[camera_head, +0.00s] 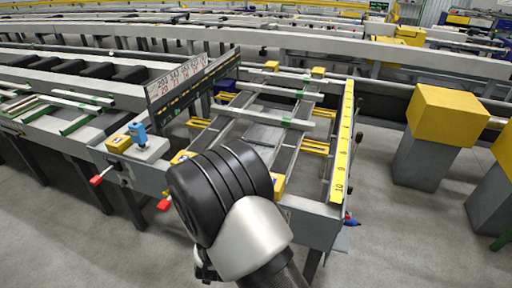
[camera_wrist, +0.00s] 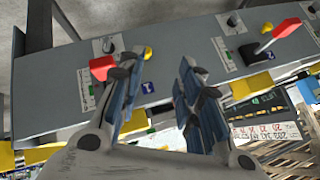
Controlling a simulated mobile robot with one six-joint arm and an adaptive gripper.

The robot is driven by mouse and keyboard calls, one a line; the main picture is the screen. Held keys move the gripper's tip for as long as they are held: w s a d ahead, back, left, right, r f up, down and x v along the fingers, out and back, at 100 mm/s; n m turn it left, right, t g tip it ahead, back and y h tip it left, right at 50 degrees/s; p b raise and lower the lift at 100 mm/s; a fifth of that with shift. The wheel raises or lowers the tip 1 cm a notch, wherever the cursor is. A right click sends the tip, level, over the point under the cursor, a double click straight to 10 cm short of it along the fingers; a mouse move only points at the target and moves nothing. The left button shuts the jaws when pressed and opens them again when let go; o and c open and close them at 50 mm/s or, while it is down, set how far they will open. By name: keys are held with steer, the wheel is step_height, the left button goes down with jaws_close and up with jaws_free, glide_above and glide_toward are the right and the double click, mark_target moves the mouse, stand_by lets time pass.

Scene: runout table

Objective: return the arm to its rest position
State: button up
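My arm (camera_head: 238,205) stands in the lower middle of the head view, a black joint and a silver link in front of the runout table (camera_head: 300,202). The gripper cannot be made out clearly there. In the wrist view my gripper (camera_wrist: 157,85) has its two blue-padded fingers apart, with nothing seen between them. Behind them is the table's grey front panel (camera_wrist: 60,85). A red knob (camera_wrist: 101,67) on it is partly covered by the left finger; I cannot tell whether they touch.
A red lever (camera_wrist: 278,34) is at the panel's right in the wrist view. In the head view a dark sign with numbers (camera_head: 190,85) stands left of the arm, and a yellow ruler (camera_head: 342,150) runs along the table's right. Grey-yellow posts (camera_head: 437,135) stand right, beyond open floor.

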steer(key=s+d+r+n+g+y, duration=0.15)
steer(key=d+r, duration=0.25)
steer(key=r, duration=0.8)
steer(key=s+d+r+n+g+y, duration=0.1)
steer(key=s+d+r+n, duration=0.2)
steer(key=r, duration=0.8)
steer(key=s+d+r+n+h, duration=0.1)
steer(key=s+d+r, duration=0.3)
steer(key=s+d, duration=0.4)
steer(key=s+d+r+n+g+h, duration=0.1)
steer(key=s+d+r, duration=0.3)
steer(key=s+d, duration=0.5)
steer(key=s+h, duration=0.1)
steer(key=s, duration=0.3)
steer(key=shift+d+r+n, duration=0.15)
steer(key=shift+r+n, duration=0.2)
steer(key=shift+g, duration=0.25)
